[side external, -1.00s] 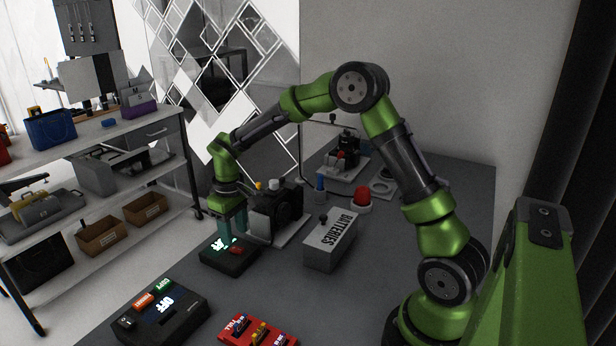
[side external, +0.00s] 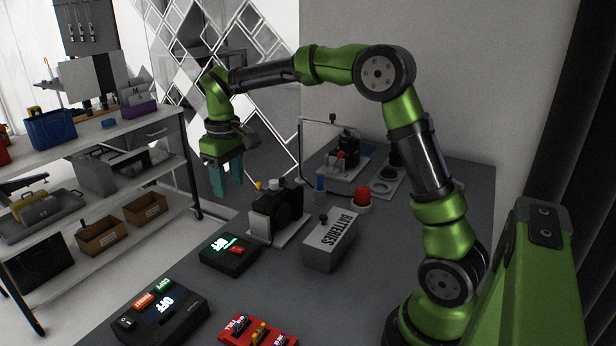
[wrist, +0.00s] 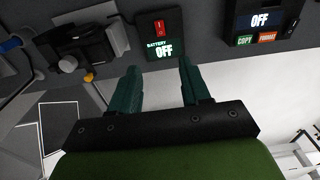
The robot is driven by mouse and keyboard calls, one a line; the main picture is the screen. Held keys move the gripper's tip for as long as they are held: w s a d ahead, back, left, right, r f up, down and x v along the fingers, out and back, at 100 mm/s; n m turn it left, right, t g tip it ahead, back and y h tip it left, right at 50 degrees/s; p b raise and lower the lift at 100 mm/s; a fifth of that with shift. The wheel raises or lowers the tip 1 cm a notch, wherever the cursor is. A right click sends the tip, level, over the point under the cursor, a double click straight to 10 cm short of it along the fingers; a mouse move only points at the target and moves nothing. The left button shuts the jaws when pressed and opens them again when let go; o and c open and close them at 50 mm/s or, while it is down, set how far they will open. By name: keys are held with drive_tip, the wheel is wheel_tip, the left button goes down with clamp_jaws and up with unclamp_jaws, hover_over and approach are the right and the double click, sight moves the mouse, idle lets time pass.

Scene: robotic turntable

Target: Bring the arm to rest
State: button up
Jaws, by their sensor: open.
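My gripper (side external: 227,180) is open and empty, with its two teal fingers pointing down. In the side view it hangs in the air above the far left edge of the dark table (side external: 330,290). It is clear of the black battery switch box (side external: 229,254), which has a red rocker switch and a lit display. In the wrist view the fingers (wrist: 165,82) are spread apart with nothing between them. The battery box (wrist: 165,30) lies beyond the fingertips and reads "BATTERY OFF".
A black device (side external: 277,212) on a light plate stands beside the battery box. A grey BATTERIES box (side external: 330,243), a red button (side external: 361,197), a copy/format box (side external: 160,312) and a red panel (side external: 256,333) are on the table. A shelf rack (side external: 100,140) stands left.

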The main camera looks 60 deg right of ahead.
drive_tip(key=shift+w, duration=0.1)
drive_tip(key=s+a+r+m+t, duration=0.1)
drive_tip(key=s+a+t, duration=0.1)
drive_tip(key=s, duration=0.5)
drive_tip(key=s+a+r+m+t+y, duration=0.1)
drive_tip(key=s+a+t, duration=0.1)
drive_tip(key=s, duration=0.6)
drive_tip(key=s+a+r+m+t+y, duration=0.1)
drive_tip(key=s+r+m+t, duration=0.1)
drive_tip(key=s, duration=0.5)
drive_tip(key=shift+s+a+t, duration=0.4)
